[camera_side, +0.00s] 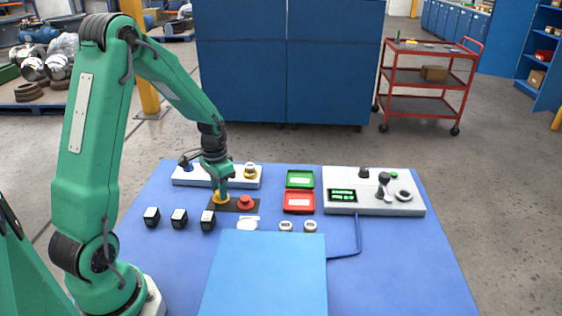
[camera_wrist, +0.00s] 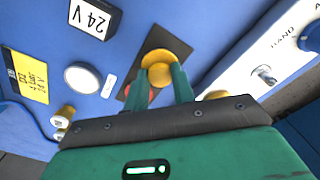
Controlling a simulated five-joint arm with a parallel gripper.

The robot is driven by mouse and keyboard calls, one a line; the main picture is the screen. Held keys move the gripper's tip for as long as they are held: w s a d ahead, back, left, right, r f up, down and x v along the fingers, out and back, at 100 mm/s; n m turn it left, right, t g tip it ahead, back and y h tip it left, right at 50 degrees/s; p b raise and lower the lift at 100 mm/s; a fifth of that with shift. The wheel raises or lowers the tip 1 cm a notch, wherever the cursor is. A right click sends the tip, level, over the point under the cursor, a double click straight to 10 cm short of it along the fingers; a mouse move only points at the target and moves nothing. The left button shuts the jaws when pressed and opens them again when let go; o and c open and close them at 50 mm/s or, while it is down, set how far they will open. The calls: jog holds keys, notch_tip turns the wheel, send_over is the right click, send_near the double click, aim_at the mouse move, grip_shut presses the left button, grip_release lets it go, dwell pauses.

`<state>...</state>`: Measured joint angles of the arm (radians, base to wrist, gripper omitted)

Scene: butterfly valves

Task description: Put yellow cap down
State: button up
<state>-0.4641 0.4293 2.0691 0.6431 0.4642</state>
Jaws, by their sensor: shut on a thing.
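The yellow cap (camera_side: 221,198) is at the left end of a dark plate (camera_side: 233,206), beside a red cap (camera_side: 246,202). My gripper (camera_side: 221,190) points down over the yellow cap with its fingers at the cap's top. In the wrist view, the two green fingers of my gripper (camera_wrist: 160,80) are shut on the yellow cap (camera_wrist: 158,60), which shows a broad part and a rounder part between the fingertips. The dark plate (camera_wrist: 172,36) lies behind it. The red cap is mostly hidden by a finger there. I cannot tell whether the yellow cap touches the plate.
A white box (camera_side: 190,179) with a blue and a yellow fitting stands just behind. Several small black-and-white blocks (camera_side: 179,218) and a large blue box (camera_side: 265,270) are in front.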

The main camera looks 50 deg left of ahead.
jog(key=shift+f, duration=0.85)
jog(key=shift+f, duration=0.1)
jog(key=o, duration=1)
jog(key=shift+c, duration=0.2)
notch_tip(320, 180, up, 12)
jog(key=shift+d+r, duration=0.1)
jog(key=shift+r, duration=0.1)
